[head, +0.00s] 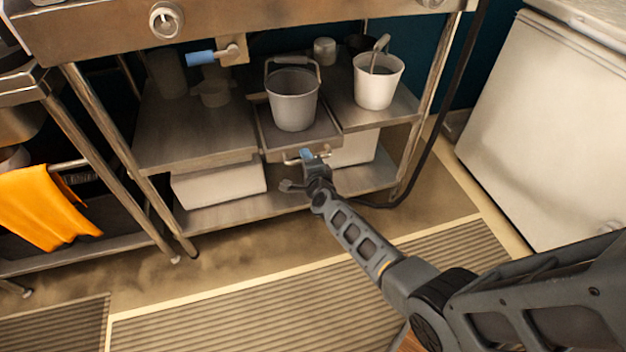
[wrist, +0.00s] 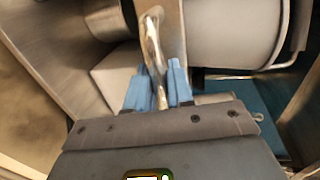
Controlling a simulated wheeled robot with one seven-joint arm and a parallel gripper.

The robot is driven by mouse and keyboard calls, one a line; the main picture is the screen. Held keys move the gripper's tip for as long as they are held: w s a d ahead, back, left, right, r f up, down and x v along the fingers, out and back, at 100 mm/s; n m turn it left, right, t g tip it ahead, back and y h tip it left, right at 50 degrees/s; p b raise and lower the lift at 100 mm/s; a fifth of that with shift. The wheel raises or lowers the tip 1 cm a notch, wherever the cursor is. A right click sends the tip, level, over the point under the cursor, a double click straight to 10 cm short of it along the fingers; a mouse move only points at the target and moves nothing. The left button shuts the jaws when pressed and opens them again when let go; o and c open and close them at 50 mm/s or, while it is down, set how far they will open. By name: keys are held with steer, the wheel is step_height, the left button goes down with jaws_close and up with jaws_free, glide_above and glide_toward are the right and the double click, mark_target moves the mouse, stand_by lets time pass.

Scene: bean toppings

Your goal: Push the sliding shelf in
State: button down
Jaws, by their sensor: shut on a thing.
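The sliding shelf (head: 322,133) is a metal tray in the middle tier of the steel rack. Its front edge sticks out a little past the fixed shelves beside it. A grey bucket (head: 292,98) with a raised handle stands on it. A shiny metal handle (head: 291,161) is on the shelf's front; it also shows in the wrist view (wrist: 153,45). My gripper (head: 307,154) is at this front edge, with its blue fingers (wrist: 159,85) on both sides of the handle, shut on it. The fingers hide part of the handle.
A white bucket (head: 378,82) stands on the fixed shelf to the right. White boxes (head: 218,186) sit on the lower tier. The rack's legs (head: 420,120) flank the shelf. A white chest (head: 540,125) stands at the right. The floor in front is clear.

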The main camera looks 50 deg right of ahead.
mark_target(301, 146)
steer(key=x, duration=0.1)
steer(key=b+x, duration=0.1)
steer(key=x, duration=0.2)
steer(key=shift+w+d+r, duration=0.2)
steer(key=shift+w+r, duration=0.1)
steer(key=shift+w+d+r+b, duration=0.1)
steer(key=shift+w+d+b, duration=0.05)
steer(key=shift+w+b, duration=0.15)
steer(key=c, duration=1.3)
jaws_free()
steer(key=shift+c, duration=0.2)
steer(key=shift+o, duration=0.9)
steer(key=shift+d+r, duration=0.1)
steer(key=shift+r, duration=0.1)
steer(key=f+p+v, duration=0.1)
steer(key=p+v, duration=0.2)
steer(key=v, duration=0.4)
steer(key=shift+s+a+r+p, duration=0.3)
steer(key=shift+s+a+p, duration=0.05)
steer(key=shift+s+p, duration=0.1)
